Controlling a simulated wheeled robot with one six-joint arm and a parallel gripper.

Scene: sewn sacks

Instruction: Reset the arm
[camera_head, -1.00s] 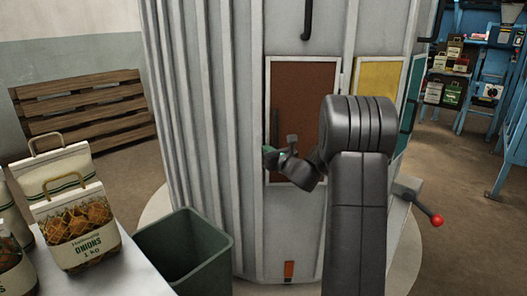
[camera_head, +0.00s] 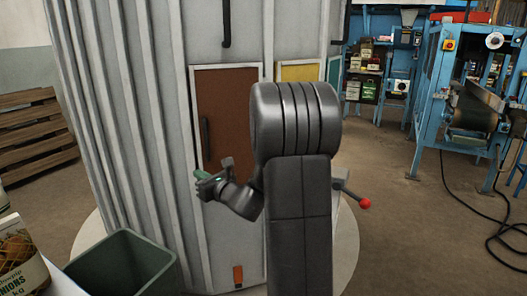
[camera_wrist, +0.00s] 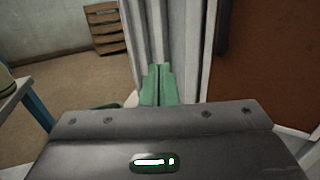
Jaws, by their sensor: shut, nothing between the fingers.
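My gripper (camera_head: 203,183) is at the end of my dark, folded arm, in front of the brown panel (camera_head: 226,115) of the grey ribbed metal structure (camera_head: 130,120). In the wrist view its green fingers (camera_wrist: 158,86) are together with nothing between them. They point toward the ribbed wall, with the brown panel to the right. I cannot tell the exact gap between the fingertips and the wall.
A dark green bin (camera_head: 125,262) stands at the lower left beside an onion sack (camera_head: 22,260). A red-knobbed lever (camera_head: 364,203) sticks out at right. Blue machinery (camera_head: 470,100) and a cable (camera_head: 490,225) stand farther right, with open floor before them. A wooden pallet (camera_head: 35,130) leans left.

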